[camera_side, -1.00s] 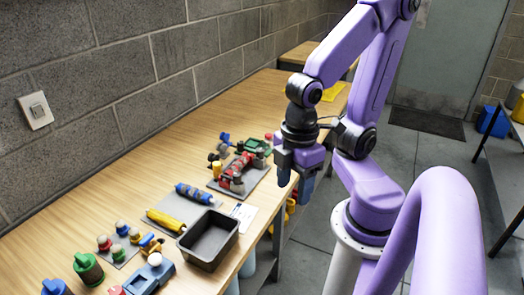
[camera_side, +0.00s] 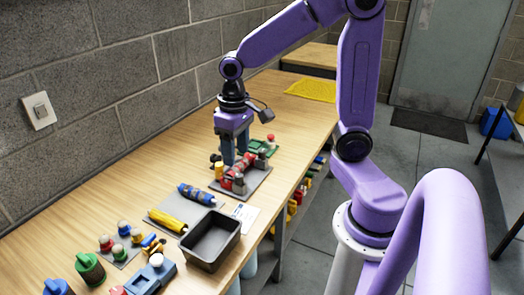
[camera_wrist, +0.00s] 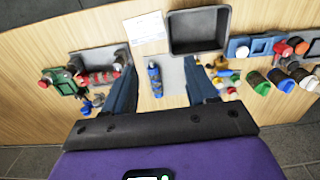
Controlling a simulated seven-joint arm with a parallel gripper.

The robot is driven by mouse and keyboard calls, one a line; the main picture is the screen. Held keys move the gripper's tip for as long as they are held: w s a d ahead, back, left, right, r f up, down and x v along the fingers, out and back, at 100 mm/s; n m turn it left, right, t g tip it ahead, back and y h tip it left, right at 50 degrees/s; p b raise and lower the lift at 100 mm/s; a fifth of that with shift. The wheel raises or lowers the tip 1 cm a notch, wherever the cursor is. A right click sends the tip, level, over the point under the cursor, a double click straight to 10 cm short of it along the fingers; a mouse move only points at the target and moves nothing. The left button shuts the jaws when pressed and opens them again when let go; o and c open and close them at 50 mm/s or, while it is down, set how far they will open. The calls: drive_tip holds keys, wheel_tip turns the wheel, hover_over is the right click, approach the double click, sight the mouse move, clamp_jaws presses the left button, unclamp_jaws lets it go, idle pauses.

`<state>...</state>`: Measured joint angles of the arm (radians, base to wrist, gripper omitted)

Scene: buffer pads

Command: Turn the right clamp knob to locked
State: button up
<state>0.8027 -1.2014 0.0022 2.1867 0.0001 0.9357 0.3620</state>
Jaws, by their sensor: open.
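A grey fixture plate (camera_side: 258,183) carries a red roller (camera_side: 233,178) held among small clamp parts and knobs. The red roller also shows in the wrist view (camera_wrist: 100,79), left of my fingers. A red-topped knob (camera_side: 270,139) stands by a green clamp block (camera_side: 262,148) at the far side. I cannot tell which knob is the right clamp knob or how it is turned. My gripper (camera_side: 235,158) points down over the far part of the fixture. Its fingers are apart and empty, and hide some of the clamp parts behind them.
A blue roller (camera_side: 196,194) and a yellow roller (camera_side: 167,220) lie on a grey pad nearer the camera. A dark empty tray (camera_side: 210,241) sits by the table's front edge. Several coloured knobs stand at lower left. A yellow mat (camera_side: 312,90) lies on clear table farther back.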

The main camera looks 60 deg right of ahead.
drive_tip(key=w+d+m, duration=0.4)
drive_tip(key=d, duration=0.1)
drive_tip(key=m, duration=1.3)
hover_over(262, 150)
wheel_tip(262, 150, down, 4)
wheel_tip(262, 150, down, 17)
drive_tip(key=shift+a+r, duration=0.1)
drive_tip(key=c, duration=1.1)
